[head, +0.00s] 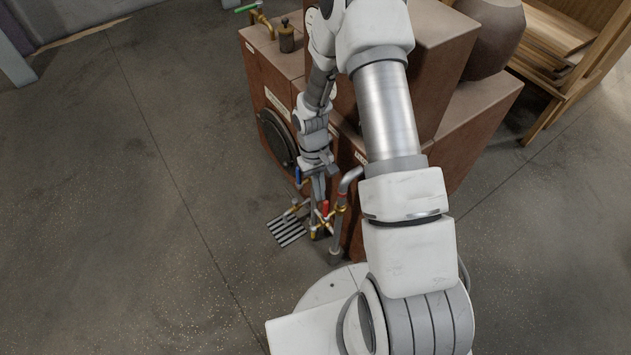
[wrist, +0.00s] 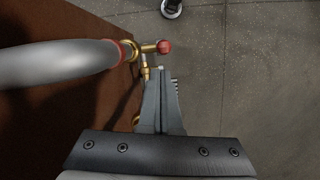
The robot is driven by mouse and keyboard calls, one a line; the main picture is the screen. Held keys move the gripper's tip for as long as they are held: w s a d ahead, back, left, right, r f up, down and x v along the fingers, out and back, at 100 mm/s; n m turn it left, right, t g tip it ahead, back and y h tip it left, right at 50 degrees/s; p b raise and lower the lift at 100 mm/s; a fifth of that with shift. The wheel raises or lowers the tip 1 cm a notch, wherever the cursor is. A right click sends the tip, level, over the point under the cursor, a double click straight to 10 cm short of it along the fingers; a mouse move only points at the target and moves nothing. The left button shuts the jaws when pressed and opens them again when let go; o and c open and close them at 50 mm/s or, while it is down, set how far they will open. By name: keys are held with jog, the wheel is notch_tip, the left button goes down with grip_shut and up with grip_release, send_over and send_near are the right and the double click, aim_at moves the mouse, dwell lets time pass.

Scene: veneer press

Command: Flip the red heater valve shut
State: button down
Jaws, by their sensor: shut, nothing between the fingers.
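The red heater valve handle (head: 325,208) is on brass pipework low at the front of the brown press cabinet. In the head view it stands roughly upright. In the wrist view a red end (wrist: 165,47) shows on a brass fitting (wrist: 148,48), just beyond my fingertips. My gripper (head: 317,197) points down beside the valve, on its left in the head view. Its fingers are together and empty in the wrist view (wrist: 161,75). Whether they touch the handle I cannot tell. The fingers hide part of the pipework.
A blue handle (head: 298,177) is close on the left, and a floor grate (head: 286,231) lies below. A thick grey pipe (wrist: 60,64) runs along the left of my gripper in the wrist view. The brown cabinet (head: 273,85) stands behind. Open floor (head: 130,200) lies left.

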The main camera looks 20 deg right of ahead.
jog(key=shift+s+d, duration=0.1)
jog(key=shift+s, duration=0.5)
jog(key=shift+d+r, duration=0.1)
